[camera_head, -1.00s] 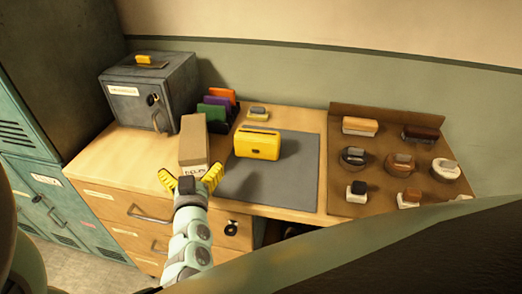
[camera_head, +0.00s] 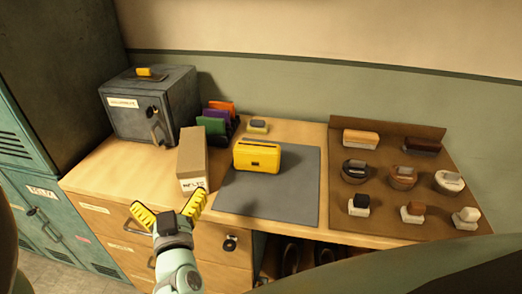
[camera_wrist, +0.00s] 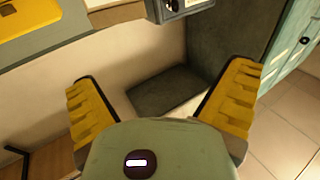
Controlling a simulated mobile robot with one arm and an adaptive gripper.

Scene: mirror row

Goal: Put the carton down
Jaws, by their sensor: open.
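The carton (camera_head: 191,158) is a long brown box with a pale, printed near end. It rests on the wooden desk top (camera_head: 128,165), just left of the grey mat (camera_head: 270,197), near the front edge. My gripper (camera_head: 168,212) is open and empty, in front of the carton and apart from it, over the drawer side of the desk. In the wrist view both yellow fingers of my gripper (camera_wrist: 163,85) are spread wide with nothing between them.
A dark safe (camera_head: 150,105) stands at the back left, beside coloured folders (camera_head: 218,120). A yellow box-like item (camera_head: 257,156) sits on the mat. A brown board (camera_head: 385,215) at right holds several brushes and small items. Teal lockers (camera_head: 45,205) stand at left.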

